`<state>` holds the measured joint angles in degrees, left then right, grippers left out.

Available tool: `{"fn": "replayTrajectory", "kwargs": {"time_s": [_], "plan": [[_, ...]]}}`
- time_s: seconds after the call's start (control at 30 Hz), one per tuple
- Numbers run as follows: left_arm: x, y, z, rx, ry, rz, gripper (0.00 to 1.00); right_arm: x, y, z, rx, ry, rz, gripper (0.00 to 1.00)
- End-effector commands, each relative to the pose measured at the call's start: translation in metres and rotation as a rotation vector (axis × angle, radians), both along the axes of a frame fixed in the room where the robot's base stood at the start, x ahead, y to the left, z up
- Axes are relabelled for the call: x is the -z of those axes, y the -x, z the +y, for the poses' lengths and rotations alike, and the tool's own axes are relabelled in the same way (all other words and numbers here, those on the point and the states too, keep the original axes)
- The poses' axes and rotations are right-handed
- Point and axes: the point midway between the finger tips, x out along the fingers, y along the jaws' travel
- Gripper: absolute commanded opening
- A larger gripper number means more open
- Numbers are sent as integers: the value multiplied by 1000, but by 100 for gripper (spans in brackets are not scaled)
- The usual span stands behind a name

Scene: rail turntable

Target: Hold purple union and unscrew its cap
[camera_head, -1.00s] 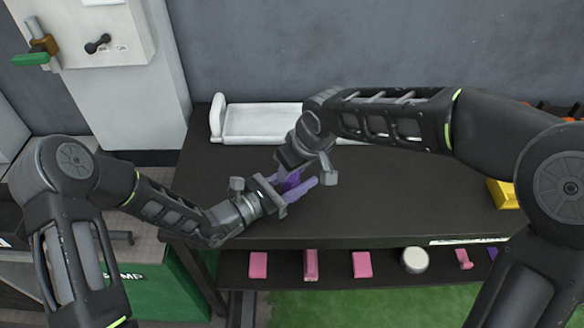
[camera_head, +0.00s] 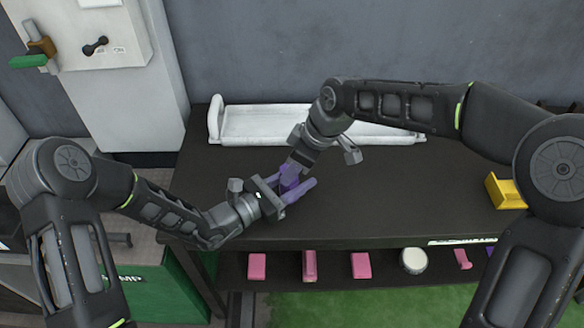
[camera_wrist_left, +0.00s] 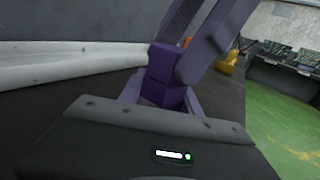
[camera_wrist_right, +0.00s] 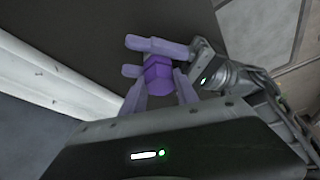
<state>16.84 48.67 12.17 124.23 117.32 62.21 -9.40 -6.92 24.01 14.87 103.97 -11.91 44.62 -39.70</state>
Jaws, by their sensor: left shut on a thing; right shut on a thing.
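The purple union (camera_head: 289,182) is held above the dark table, between my two grippers. My left gripper (camera_head: 292,188) is shut on its body from the lower left. My right gripper (camera_head: 296,172) reaches down from the upper right and is shut on its cap end. In the left wrist view the union (camera_wrist_left: 163,77) shows as an angular purple block, with the right gripper's fingers coming from above. In the right wrist view the union (camera_wrist_right: 157,74) sits between both pairs of fingers. The fingers hide much of it, and I cannot tell how far the cap is turned.
A white tray (camera_head: 262,124) lies at the back of the table (camera_head: 400,195). A yellow block (camera_head: 506,193) stands at the right. Pink blocks (camera_head: 361,265) and a white round piece (camera_head: 413,260) sit on the lower shelf. The table's middle right is clear.

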Motion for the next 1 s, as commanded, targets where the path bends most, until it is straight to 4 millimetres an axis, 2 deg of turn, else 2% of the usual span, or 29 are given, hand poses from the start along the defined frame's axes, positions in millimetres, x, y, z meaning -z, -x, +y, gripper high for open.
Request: {"fn": "replayTrajectory", "kwargs": {"time_s": [0.27,0.67,1.0], "plan": [[0,1,-1,3,1,-1,0,1,1,1,-33,1,3,0],[0,1,-1,3,1,-1,0,1,-3,1,-507,-2,4,0],[-1,1,-2,3,2,-1,0,2,-3,1,-542,0,5,0]]}}
